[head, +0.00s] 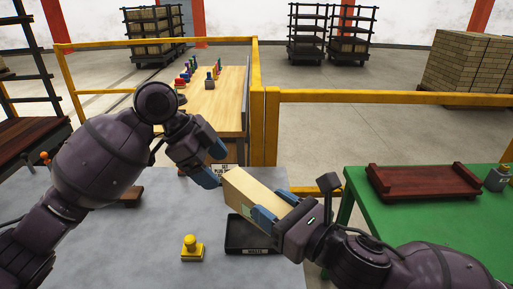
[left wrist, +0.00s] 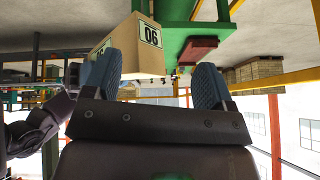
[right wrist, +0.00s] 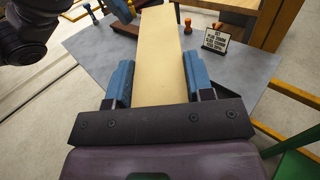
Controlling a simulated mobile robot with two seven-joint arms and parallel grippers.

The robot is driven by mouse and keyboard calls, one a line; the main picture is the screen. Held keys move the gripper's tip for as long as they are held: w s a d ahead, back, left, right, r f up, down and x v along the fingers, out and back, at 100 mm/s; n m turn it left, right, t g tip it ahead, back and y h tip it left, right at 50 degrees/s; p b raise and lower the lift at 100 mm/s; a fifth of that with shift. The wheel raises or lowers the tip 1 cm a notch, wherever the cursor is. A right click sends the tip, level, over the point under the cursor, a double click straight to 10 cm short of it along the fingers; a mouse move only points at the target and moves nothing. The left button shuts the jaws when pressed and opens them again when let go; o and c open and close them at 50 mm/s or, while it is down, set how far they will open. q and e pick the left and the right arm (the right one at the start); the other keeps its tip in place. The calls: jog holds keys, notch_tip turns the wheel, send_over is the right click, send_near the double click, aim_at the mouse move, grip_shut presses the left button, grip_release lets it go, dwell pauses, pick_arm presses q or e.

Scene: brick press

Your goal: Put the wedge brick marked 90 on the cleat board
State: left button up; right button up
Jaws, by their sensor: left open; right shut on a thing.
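The wedge brick (head: 245,188) is a long tan block held in the air above the grey table. The left wrist view shows its end with the label 90 upside down (left wrist: 151,35), and the right wrist view shows its long face (right wrist: 160,55). My right gripper (head: 272,207) is shut on the brick from both sides. My left gripper (head: 212,163) is open and empty, just left of the brick's far end. The cleat board (head: 425,183), dark red with raised edges, lies on the green table; it also shows in the left wrist view (left wrist: 197,50).
The green table (head: 400,240) is right of the grey table (head: 130,240). A black tray (head: 247,250) sits under the brick, with a yellow stamp (head: 192,248) left of it. A sign (right wrist: 216,40) stands on the grey table. Yellow rails (head: 390,97) run behind.

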aim_at(257, 189)
pick_arm(q)
jog(key=s+d+r+m+y, duration=0.1)
jog(key=d+r+m, duration=0.1)
jog(key=s+d+r+m+y, duration=0.2)
jog(key=d, duration=0.1)
jog(key=s+d+r+m+y, duration=0.2)
jog(key=shift+s+d+m, duration=0.15)
jog(key=shift+d+m, duration=0.15)
jog(key=shift+d, duration=0.05)
pick_arm(e)
jog(key=shift+r, duration=0.1)
pick_arm(q)
jog(key=shift+s+d+r+m+y, duration=0.3)
jog(key=shift+s+r+m+y, duration=0.1)
jog(key=shift+r+m+y, duration=0.15)
notch_tip(257, 189, down, 12)
jog(key=shift+f, duration=0.1)
jog(key=c, duration=1)
jog(key=shift+o, duration=0.2)
pick_arm(e)
jog(key=o, duration=1)
jog(key=shift+c, duration=0.2)
